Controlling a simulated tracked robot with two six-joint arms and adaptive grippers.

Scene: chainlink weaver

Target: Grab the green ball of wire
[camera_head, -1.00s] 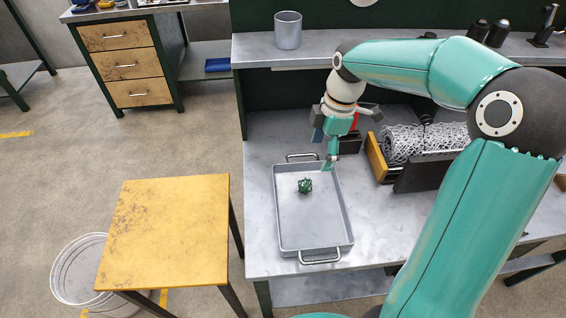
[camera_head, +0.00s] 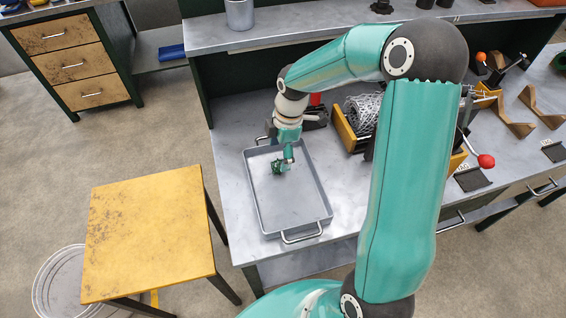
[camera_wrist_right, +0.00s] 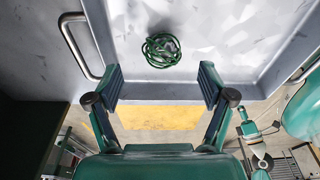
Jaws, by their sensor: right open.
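The green ball of wire (camera_head: 278,168) lies in the grey metal tray (camera_head: 300,203), near its far end. It also shows in the right wrist view (camera_wrist_right: 161,50), whole and just beyond the fingertips. My right gripper (camera_head: 288,160) hangs over the tray, right beside the ball in the head view. In the right wrist view my right gripper (camera_wrist_right: 160,82) has its two fingers wide apart with nothing between them. The ball sits roughly centred between the fingers' lines. My left gripper does not show.
The tray has raised walls and a wire handle (camera_head: 302,236) at its near end. A roll of wire mesh (camera_head: 362,112) in a yellow-sided holder stands to the right. A yellow table (camera_head: 150,230) stands at the left. Bare worktop lies left of the tray.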

